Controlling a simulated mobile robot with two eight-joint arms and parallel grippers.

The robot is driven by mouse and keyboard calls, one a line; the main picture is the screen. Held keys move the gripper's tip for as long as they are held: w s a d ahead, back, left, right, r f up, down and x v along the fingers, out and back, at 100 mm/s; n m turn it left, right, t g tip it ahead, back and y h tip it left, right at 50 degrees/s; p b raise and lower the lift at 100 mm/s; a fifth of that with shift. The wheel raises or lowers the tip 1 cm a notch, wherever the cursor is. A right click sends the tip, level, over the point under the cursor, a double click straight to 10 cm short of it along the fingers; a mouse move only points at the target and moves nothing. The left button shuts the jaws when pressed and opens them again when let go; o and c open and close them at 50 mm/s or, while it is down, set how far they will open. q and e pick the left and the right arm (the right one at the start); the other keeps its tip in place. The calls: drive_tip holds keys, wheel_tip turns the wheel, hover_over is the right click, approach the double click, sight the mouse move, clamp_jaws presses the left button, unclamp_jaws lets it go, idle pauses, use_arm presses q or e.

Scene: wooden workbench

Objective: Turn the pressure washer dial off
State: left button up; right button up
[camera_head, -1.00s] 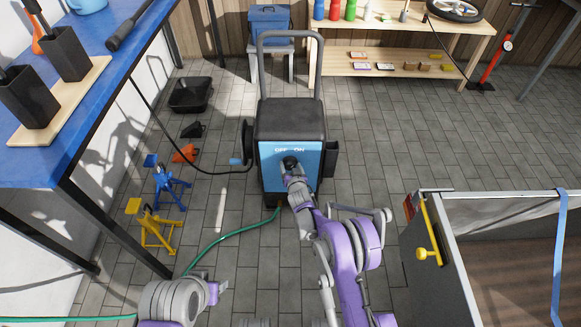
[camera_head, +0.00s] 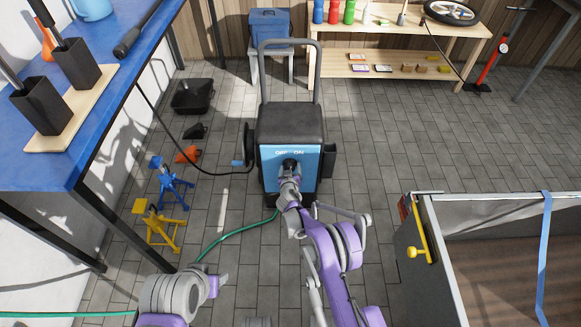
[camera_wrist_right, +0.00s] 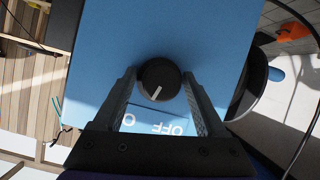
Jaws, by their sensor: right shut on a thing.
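The pressure washer (camera_head: 290,124) stands upright on the floor, with a black top, a blue front panel and OFF and ON labels. The round black dial (camera_wrist_right: 160,80) sits on that panel, with a pale pointer line. In the right wrist view the labels appear upside down, and the pointer aims roughly between OFF (camera_wrist_right: 167,128) and the partly hidden ON. My right gripper (camera_head: 290,172) reaches the panel and is shut on the dial. Its fingers (camera_wrist_right: 160,92) lie on either side of the dial. Part of my left arm shows at the bottom left, but its gripper is not visible.
A green hose (camera_head: 235,234) runs across the floor to the washer. Yellow (camera_head: 157,226) and blue (camera_head: 169,185) stands are at the left, near the blue workbench (camera_head: 105,80). A grey-walled container (camera_head: 480,204) stands at the right. Paved floor behind it is clear.

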drive_tip(key=shift+a+n+h, duration=0.25)
drive_tip(key=shift+n+h, duration=0.25)
drive_tip(key=shift+n, duration=0.2)
drive_tip(key=shift+f+n+h+b, duration=0.15)
drive_tip(key=shift+n+h+b, duration=0.55)
drive_tip(key=shift+n, duration=0.2)
drive_tip(key=n+t+h+b, duration=0.1)
drive_tip(key=n+b, duration=0.1)
drive_tip(key=shift+n+h+b, duration=0.35)
drive_tip(key=shift+n+h, duration=0.05)
drive_tip(key=shift+s+n+h+b, duration=0.1)
drive_tip(key=shift+n+h+b, duration=0.3)
drive_tip(key=shift+n+b, duration=0.3)
drive_tip(key=o, duration=1.1)
